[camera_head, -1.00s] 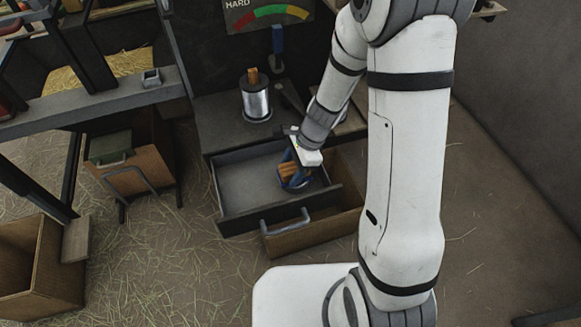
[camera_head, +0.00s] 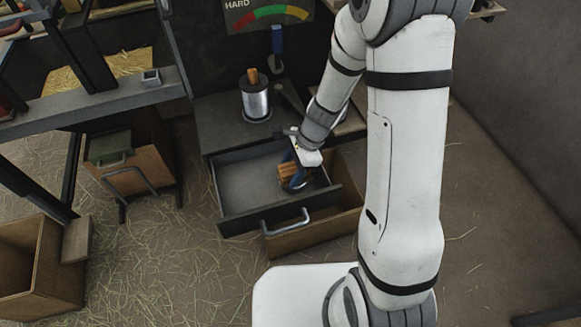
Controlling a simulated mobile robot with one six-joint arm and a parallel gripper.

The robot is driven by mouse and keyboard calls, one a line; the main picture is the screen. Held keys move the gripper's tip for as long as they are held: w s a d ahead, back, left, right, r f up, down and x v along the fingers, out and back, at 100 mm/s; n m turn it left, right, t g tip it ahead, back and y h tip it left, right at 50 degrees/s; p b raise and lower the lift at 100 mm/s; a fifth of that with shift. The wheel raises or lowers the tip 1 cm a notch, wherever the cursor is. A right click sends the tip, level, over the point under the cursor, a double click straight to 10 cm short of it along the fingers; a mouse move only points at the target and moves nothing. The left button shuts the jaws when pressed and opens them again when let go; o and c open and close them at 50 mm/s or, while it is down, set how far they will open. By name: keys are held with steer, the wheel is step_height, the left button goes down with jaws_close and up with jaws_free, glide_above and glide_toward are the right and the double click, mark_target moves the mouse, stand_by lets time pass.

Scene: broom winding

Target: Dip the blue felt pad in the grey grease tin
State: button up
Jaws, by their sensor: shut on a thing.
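My gripper (camera_head: 297,169) reaches down into the open grey drawer (camera_head: 236,190) and is shut on a small brown wooden piece (camera_head: 287,174). Blue shows around the piece, but I cannot tell felt pad from finger there. The piece is at the drawer's right side; whether it touches the floor of the drawer is unclear. A small grey open-topped tin (camera_head: 151,77), which looks like the grease tin, stands on the grey beam at the upper left, well away from my gripper.
A silver wire spool (camera_head: 256,101) stands on the dark bench behind the drawer. A blue-handled tool (camera_head: 277,42) is upright behind it. Wooden crates (camera_head: 40,262) stand on the straw-strewn floor at left.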

mark_target(292, 167)
steer(key=shift+r+p, duration=3.15)
steer(key=shift+r, duration=0.35)
steer(key=shift+f, duration=0.1)
